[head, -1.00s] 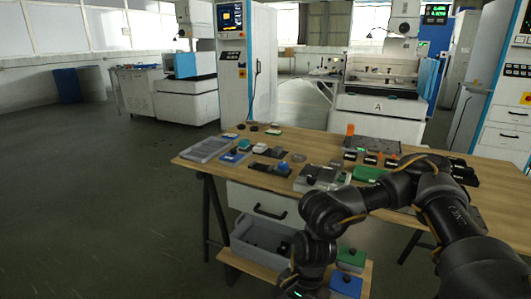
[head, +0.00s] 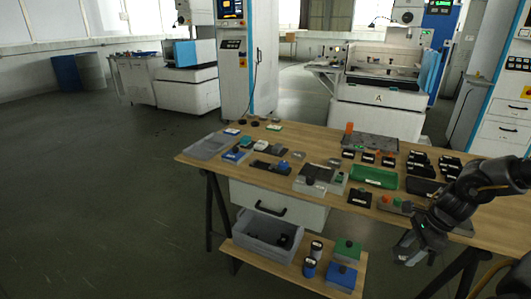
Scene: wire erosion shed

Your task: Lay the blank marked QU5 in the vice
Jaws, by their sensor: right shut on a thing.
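My right gripper (head: 406,250) is in front of the table's front edge at the lower right, pointing down and left. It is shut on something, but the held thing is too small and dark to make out. A grey metal fixture (head: 316,172) that looks like a vice sits near the middle of the wooden table; I cannot make out its jaws. Several small dark blocks with white labels (head: 368,157) stand in a row behind the green tray. The labels are too small to read, so I cannot tell which blank is QU5. My left gripper is not in view.
The wooden table (head: 241,180) also bears a green tray (head: 374,177), a grey tray (head: 205,147) at left, and more dark blocks (head: 418,162) at right. A lower shelf holds a grey bin (head: 262,235) and blue and green boxes (head: 341,275). Machines stand behind.

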